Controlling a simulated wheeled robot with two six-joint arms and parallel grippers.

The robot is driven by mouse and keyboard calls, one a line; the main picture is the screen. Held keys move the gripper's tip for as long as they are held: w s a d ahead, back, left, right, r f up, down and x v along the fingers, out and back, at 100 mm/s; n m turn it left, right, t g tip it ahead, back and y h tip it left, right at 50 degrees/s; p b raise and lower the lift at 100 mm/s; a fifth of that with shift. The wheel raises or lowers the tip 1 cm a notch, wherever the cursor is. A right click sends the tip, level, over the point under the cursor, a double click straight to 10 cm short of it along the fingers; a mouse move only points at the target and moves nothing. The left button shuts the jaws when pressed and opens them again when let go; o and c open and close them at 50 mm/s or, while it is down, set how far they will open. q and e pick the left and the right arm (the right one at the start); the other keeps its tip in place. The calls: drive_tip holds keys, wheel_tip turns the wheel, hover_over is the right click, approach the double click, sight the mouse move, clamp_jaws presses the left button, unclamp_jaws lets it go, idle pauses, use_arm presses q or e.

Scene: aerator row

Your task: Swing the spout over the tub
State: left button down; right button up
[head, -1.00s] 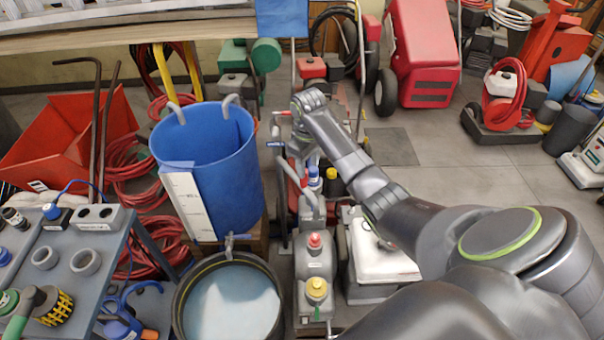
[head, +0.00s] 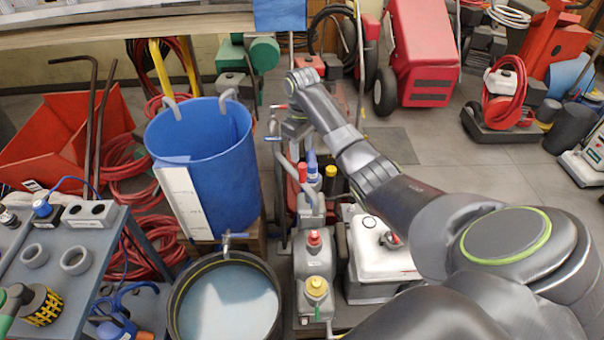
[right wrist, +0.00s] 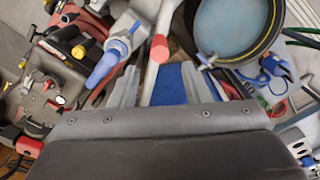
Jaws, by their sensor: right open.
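The round black-rimmed tub (head: 181,290) of water stands on the floor below the blue barrel. It also shows at the top of the right wrist view (right wrist: 279,38). The spout looks like the grey bent pipe (head: 283,158) right of the barrel, with a red part near its lower end. In the right wrist view a pale pipe with a red piece (right wrist: 160,48) runs down towards the space between my fingers. My right gripper (head: 296,130) is open above the pipe; contact cannot be told. Its fingers also show in the right wrist view (right wrist: 161,88). My left gripper is out of view.
The blue barrel (head: 222,175), with a small tap (head: 228,240), stands behind the tub. Grey jugs (head: 315,258) and a white container (head: 372,255) stand right of the tub. A grey bench (head: 60,240) with rings is at left.

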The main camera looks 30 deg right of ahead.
sight(302, 170)
wheel_tip(302, 170, down, 9)
drive_tip(key=shift+r, duration=0.1)
idle(0.3)
clamp_jaws()
